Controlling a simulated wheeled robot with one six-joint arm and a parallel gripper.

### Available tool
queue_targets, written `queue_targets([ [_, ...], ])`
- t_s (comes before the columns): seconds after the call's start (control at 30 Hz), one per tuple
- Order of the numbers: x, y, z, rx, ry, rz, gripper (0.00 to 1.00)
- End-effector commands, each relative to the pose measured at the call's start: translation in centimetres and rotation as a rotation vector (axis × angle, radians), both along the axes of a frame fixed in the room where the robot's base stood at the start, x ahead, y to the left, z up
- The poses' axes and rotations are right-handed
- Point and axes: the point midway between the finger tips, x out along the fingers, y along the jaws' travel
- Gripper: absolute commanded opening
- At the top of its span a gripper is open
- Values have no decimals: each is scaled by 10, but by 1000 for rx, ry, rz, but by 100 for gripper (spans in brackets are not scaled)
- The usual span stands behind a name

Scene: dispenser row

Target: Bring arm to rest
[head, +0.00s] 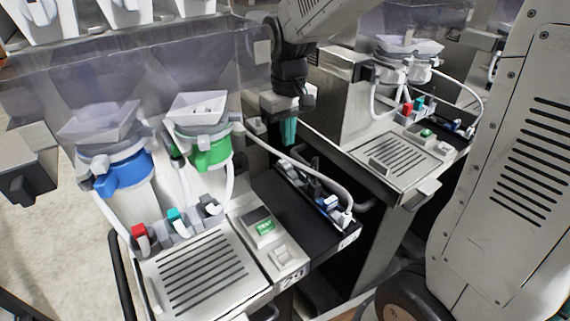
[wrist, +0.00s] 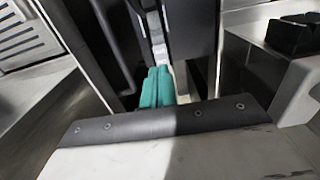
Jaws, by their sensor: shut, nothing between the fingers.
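My gripper (head: 289,131) hangs pointing down in the upper middle of the head view, at the end of my arm. Its teal fingers are together with nothing between them. In the wrist view the teal fingertips (wrist: 157,88) show side by side at the centre, over a dark gap between machine housings. The gripper is behind and to the right of the green-collared hopper (head: 209,151) in the head view. I see no contact between the fingers and anything around them.
The near dispenser has a blue-collared hopper (head: 123,175), a slotted drip tray (head: 203,272) and a lit green display (head: 264,226). A second dispenser with its own drip tray (head: 392,161) stands at right. A dark gap (head: 345,240) lies between them. White tubes loop nearby.

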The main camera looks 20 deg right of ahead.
Motion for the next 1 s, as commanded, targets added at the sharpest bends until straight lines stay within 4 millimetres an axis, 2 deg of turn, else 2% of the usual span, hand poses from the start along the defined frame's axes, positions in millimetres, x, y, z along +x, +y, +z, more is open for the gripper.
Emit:
queue_targets([
  [0.6, -3, 0, 3, -1, 15, -12, 0],
  [0.67, -14, -1, -2, -4, 48, -22, 0],
  [0.73, -36, -3, -1, -8, 80, -41, 0],
  [1.0, -123, -16, 29, -10, 83, -113, 0],
])
